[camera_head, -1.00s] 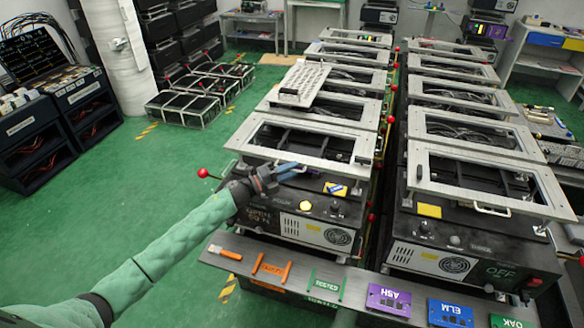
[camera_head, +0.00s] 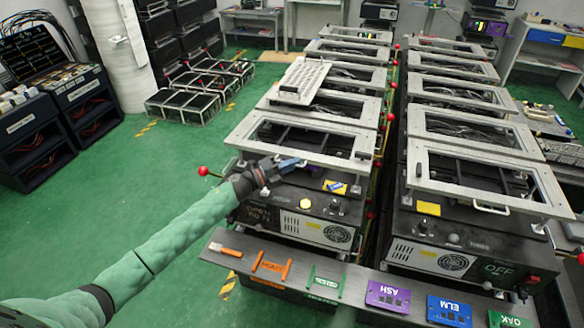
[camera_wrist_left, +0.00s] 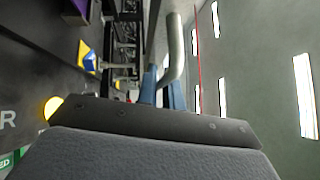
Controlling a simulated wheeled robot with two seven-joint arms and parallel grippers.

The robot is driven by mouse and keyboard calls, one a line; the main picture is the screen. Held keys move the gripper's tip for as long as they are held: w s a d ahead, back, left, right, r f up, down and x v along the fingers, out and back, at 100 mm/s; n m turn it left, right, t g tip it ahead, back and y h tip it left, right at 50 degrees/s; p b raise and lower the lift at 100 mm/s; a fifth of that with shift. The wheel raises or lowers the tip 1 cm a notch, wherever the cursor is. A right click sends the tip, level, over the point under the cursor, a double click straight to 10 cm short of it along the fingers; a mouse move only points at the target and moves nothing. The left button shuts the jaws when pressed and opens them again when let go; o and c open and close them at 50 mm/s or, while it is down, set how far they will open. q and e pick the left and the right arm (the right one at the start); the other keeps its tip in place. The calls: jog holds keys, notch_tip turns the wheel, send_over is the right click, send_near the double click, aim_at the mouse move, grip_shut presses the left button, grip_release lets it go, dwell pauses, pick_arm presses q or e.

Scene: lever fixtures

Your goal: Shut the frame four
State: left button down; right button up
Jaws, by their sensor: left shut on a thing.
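My left gripper (camera_head: 290,163) reaches in from the left to the front edge of the nearest frame (camera_head: 235,130) in the left row. This light metal frame lies over a dark box (camera_head: 315,205) with a yellow round button and a fan grille. In the left wrist view, the blue fingers (camera_wrist_left: 164,92) are shut on a grey bent bar handle (camera_wrist_left: 176,48). The frame sits slightly above the box top at the front. I cannot read which frame is numbered four. My right gripper is not in view.
A red-knobbed lever (camera_head: 203,171) stands out left of the box. A grey shelf (camera_head: 340,270) with coloured name plates runs along the front. A second row of framed boxes (camera_head: 490,180) stands to the right across a narrow gap. Green floor at left is open.

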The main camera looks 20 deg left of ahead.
pick_arm(q)
jog(key=shift+r, duration=0.3)
jog(key=c, duration=1.6)
grip_release()
jog(key=shift+o, duration=0.2)
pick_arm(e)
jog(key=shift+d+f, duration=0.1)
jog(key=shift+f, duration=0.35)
pick_arm(q)
jog(key=shift+a, duration=0.1)
